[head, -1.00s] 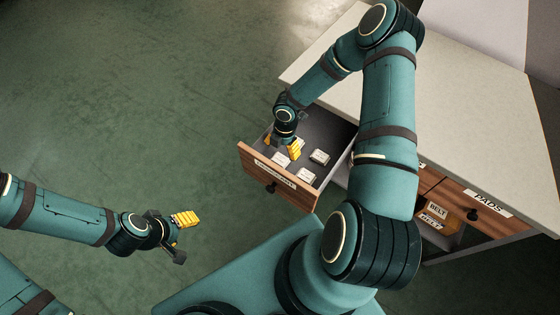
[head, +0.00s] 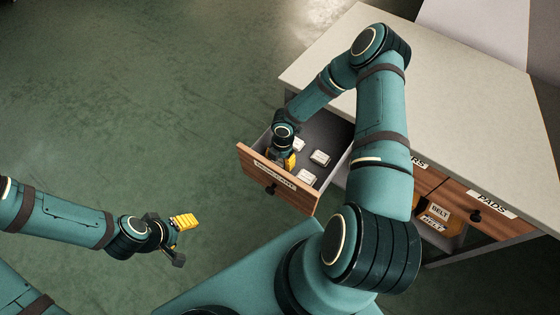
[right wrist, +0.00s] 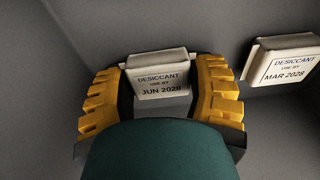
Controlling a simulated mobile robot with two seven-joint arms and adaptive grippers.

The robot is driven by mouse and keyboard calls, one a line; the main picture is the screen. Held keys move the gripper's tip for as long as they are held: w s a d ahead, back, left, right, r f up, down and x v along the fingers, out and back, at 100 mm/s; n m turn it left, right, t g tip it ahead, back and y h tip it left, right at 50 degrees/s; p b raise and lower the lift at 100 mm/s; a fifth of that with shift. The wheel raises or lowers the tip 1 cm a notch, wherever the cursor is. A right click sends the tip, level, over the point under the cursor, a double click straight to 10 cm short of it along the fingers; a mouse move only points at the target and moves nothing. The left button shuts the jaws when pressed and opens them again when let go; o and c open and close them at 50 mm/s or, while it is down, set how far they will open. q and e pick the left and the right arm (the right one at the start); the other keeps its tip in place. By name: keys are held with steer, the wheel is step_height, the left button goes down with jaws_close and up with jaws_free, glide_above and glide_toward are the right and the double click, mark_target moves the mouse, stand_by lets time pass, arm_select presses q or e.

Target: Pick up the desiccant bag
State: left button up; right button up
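In the head view my right gripper (head: 282,162) is down inside the drawer and hides this bag. A second desiccant bag (right wrist: 285,63), "MAR 2028", lies to its right. My left gripper (head: 182,240) is open and empty over the floor at left.
The desiccant drawer (head: 277,182) has grey walls close around my right gripper. Other bags lie in it, one (head: 319,158) toward the right. A pale worktop (head: 460,120) is above.

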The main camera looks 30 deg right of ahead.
mark_target(280, 160)
steer(key=shift+c, duration=1.1)
step_height(280, 160, up, 18)
steer(key=p, duration=0.4)
